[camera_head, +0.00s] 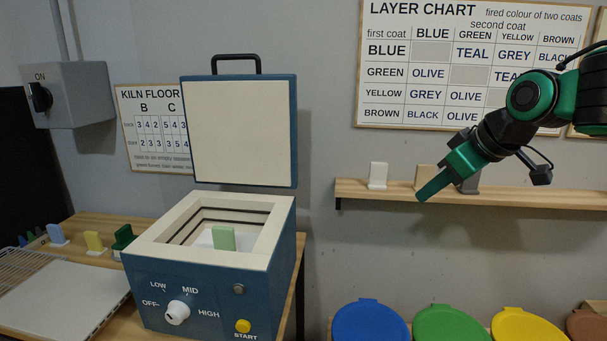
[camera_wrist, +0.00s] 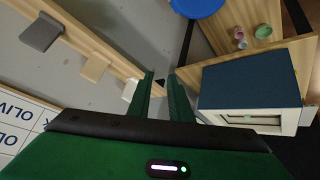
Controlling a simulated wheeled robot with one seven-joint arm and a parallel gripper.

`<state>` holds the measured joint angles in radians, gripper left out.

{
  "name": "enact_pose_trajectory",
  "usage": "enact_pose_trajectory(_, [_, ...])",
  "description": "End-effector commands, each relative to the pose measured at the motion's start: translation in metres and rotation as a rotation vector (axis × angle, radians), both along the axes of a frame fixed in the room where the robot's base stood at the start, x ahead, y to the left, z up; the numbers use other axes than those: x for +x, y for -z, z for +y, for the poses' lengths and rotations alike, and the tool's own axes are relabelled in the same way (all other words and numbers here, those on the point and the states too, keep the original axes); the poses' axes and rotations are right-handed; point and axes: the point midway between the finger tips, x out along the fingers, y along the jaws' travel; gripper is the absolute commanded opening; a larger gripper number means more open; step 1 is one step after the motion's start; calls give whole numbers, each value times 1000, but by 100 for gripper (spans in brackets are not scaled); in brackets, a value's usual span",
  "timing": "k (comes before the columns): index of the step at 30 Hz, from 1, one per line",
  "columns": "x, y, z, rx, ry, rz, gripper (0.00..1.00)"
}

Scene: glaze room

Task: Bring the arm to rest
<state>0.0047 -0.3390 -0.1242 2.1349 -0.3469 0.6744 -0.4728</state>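My arm reaches in from the right in the camera_head view, held up in front of the wall. My gripper (camera_head: 432,188) points down and to the left, in front of the wall shelf (camera_head: 520,194). In the camera_wrist view my gripper (camera_wrist: 162,76) shows its two green fingers apart with a gap between them and nothing held. The blue kiln (camera_head: 205,285) stands at the left with its lid (camera_head: 240,130) raised. A light green tile (camera_head: 223,238) stands upright inside it.
On the shelf are a white tile (camera_head: 378,175), a tan one and a grey one, partly behind my gripper. Blue (camera_head: 370,322), green (camera_head: 452,324) and yellow (camera_head: 525,326) lids are below.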

Motion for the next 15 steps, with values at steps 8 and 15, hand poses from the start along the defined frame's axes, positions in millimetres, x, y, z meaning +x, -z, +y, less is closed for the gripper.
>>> enact_pose_trajectory(8, [-111, 103, -102, 82, 523, 348, 18])
enact_pose_trajectory(15, [-225, 167, -143, 150, 947, 606, 18])
